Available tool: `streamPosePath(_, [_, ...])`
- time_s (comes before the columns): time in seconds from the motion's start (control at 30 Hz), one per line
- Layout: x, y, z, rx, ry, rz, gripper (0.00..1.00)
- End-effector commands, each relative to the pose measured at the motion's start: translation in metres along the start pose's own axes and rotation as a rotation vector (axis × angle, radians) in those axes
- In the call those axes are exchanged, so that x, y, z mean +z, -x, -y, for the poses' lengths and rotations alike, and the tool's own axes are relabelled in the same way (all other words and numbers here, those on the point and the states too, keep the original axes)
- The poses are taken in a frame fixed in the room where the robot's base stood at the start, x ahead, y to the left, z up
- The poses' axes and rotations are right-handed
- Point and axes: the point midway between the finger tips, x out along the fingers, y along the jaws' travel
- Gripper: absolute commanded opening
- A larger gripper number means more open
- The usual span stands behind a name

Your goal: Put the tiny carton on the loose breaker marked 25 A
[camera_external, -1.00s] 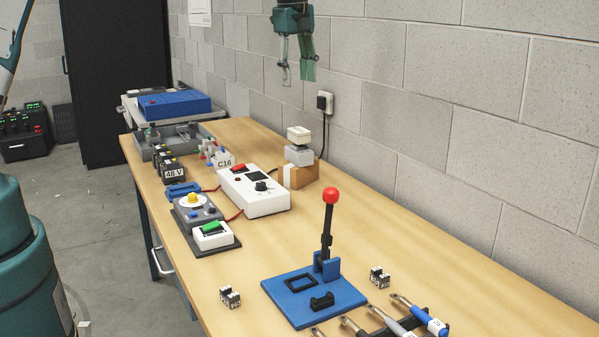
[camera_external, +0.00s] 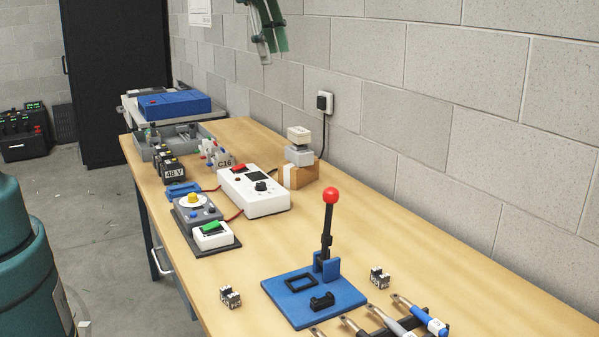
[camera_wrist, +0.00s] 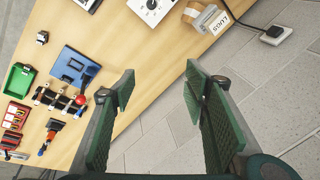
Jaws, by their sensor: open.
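A stack stands near the wall outlet: a brown carton (camera_external: 299,176) at the bottom, a grey piece (camera_external: 298,155) above it and a small pale box (camera_external: 299,135) on top. In the wrist view a box lettered LUGS (camera_wrist: 222,22) shows at this stack. I cannot tell for sure which is the tiny carton. Two loose breakers lie on the bench, one left (camera_external: 230,297) and one right (camera_external: 380,277) of the blue lever base; their ratings are unreadable. My gripper (camera_external: 272,53) is open and empty, high above the bench near the wall; its spread fingers fill the lower wrist view (camera_wrist: 160,88).
The blue base (camera_external: 335,300) carries an upright lever with a red knob (camera_external: 331,196). A white meter box (camera_external: 254,193) with red leads stands left of the stack. The bench between stack and lever is clear.

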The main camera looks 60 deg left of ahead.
Motion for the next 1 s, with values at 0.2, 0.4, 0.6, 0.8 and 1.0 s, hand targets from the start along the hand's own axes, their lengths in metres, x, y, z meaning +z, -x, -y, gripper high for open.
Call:
streamPosePath(0.2, [0.005,0.021,-0.046,-0.030,0.109,-0.032,0.45])
streamPosePath(0.4, [0.012,0.035,-0.086,-0.055,0.213,-0.066,0.45])
streamPosePath(0.6, [0.021,0.044,-0.125,-0.075,0.317,-0.104,0.45])
streamPosePath(0.8, [0.033,0.050,-0.164,-0.089,0.422,-0.145,0.45])
streamPosePath(1.0, [0.045,0.051,-0.203,-0.097,0.525,-0.189,0.45])
